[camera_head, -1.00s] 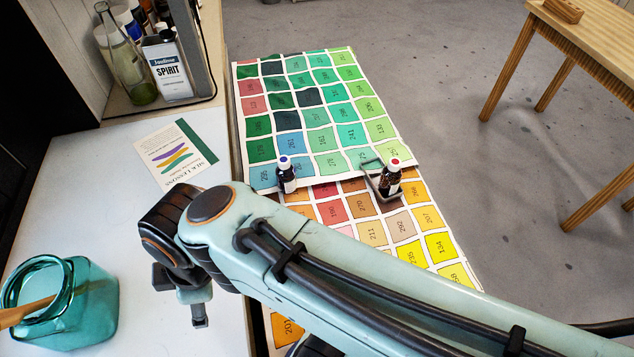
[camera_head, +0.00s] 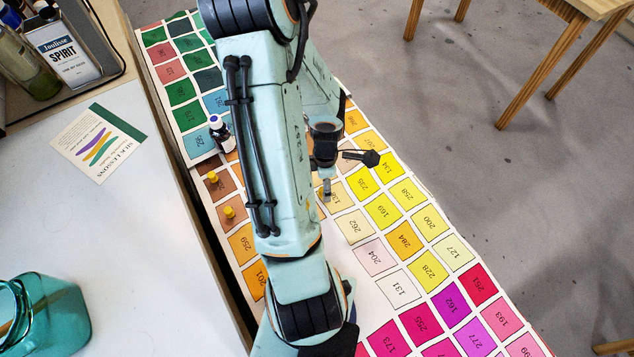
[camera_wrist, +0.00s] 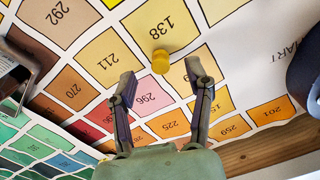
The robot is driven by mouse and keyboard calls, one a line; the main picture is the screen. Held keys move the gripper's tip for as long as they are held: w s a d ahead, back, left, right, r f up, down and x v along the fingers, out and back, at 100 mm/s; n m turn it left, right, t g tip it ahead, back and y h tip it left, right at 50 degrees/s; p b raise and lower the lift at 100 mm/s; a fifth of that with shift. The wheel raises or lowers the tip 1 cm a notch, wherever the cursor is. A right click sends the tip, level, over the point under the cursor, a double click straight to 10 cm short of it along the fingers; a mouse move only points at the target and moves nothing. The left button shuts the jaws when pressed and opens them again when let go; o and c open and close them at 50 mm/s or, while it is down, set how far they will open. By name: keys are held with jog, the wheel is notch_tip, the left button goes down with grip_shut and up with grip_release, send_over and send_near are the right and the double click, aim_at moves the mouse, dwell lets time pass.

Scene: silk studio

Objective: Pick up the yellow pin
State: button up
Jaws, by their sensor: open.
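A yellow pin (camera_wrist: 161,61) shows in the wrist view, on the colour chart by square 138. It is just beyond and between the tips of my gripper (camera_wrist: 160,75), whose fingers are spread with nothing between them. In the head view two yellow pins, one upper (camera_head: 212,177) and one lower (camera_head: 229,211), stand on the chart left of my arm. My gripper is over the chart there, right of my forearm. I cannot tell which head-view pin, if either, is the one in the wrist view.
A dark metal holder (camera_wrist: 25,65) is at the wrist view's left edge. A teal jar (camera_head: 50,318), a card (camera_head: 97,143) and a spirit tin (camera_head: 65,54) are on the left.

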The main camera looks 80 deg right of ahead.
jog(key=shift+f, duration=1.55)
jog(key=c, duration=0.9)
jog(key=shift+o, duration=0.2)
